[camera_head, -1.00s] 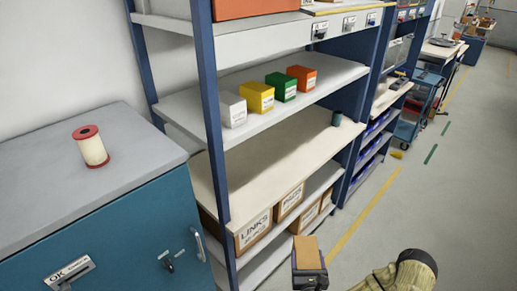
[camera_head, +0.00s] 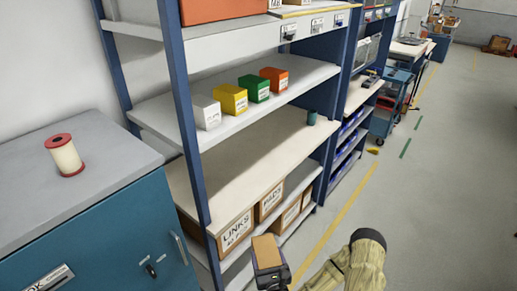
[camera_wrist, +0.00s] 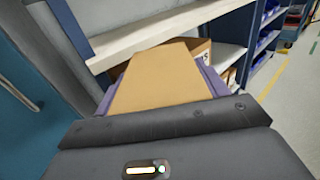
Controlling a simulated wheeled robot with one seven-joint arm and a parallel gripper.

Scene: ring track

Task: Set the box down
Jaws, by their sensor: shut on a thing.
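The box is a tan-brown block (camera_head: 266,250) at the lower middle of the head view, and it fills the middle of the wrist view (camera_wrist: 160,78). My gripper (camera_head: 268,262) is shut on the box, with dark jaws along its sides. It holds the box in the air in front of the lower shelves. The box's underside is hidden in both views.
A shelf rack has a mostly bare cream shelf (camera_head: 250,155) with a small dark cup (camera_head: 311,117). Above it, a grey shelf holds small coloured boxes (camera_head: 233,98). Labelled cartons (camera_head: 236,230) sit below. A blue cabinet (camera_head: 105,240) bears a spool (camera_head: 65,155).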

